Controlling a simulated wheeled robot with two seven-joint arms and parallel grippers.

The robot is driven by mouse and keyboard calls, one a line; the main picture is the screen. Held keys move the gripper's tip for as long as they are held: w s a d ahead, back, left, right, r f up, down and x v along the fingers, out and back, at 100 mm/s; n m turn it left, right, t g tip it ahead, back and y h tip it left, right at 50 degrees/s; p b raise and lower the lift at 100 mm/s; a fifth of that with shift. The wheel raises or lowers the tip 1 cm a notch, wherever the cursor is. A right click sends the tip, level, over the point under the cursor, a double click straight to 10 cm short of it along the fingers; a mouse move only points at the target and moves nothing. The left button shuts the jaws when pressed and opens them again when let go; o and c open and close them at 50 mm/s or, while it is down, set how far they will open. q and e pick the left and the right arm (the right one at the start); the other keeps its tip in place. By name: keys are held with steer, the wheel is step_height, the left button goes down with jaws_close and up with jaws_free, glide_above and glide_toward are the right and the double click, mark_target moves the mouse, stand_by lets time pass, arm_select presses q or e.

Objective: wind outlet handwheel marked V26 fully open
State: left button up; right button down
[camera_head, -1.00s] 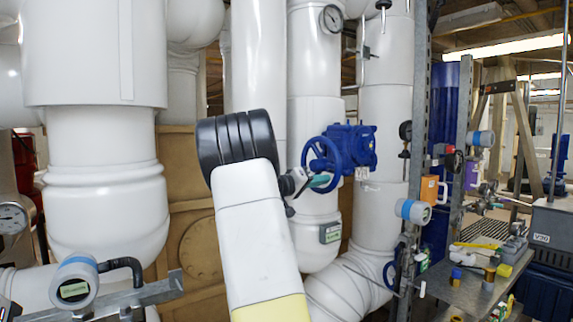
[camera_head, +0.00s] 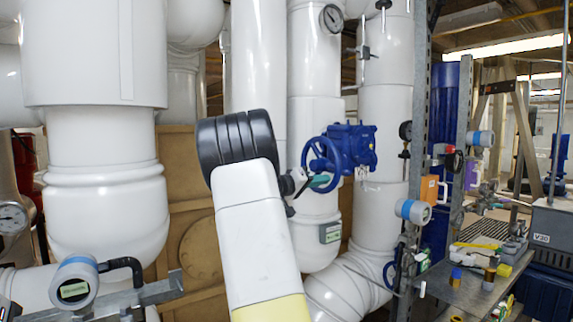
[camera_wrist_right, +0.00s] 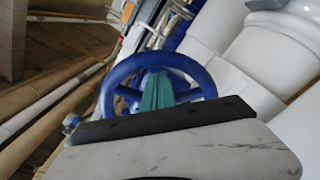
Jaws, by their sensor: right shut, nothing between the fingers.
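A blue handwheel (camera_head: 321,162) sits on a blue valve body (camera_head: 352,148) in front of the white pipes, at the centre of the head view. No V26 mark is legible on it. It also fills the middle of the right wrist view (camera_wrist_right: 112,86), its rim arching around my fingers. My right gripper (camera_head: 320,181) is at the lower part of the wheel, its green fingers shut and empty. In the right wrist view the closed fingers (camera_wrist_right: 157,92) point into the ring, overlapping its spokes and hub; I cannot tell whether they touch. My left gripper is not in view.
A second blue handwheel (camera_head: 390,272) is low at the right. A metal upright (camera_head: 418,130) stands right of the valve. A workbench (camera_head: 465,290) with small items and a grey box (camera_head: 555,222) with a tiny label are at the right. White pipes (camera_head: 95,60) crowd the left.

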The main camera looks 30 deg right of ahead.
steer(key=shift+s+r, duration=0.55)
steer(key=shift+s, duration=0.1)
steer(key=shift+s+d+r, duration=0.1)
steer(key=shift+s+r, duration=0.35)
steer(key=shift+r, duration=0.35)
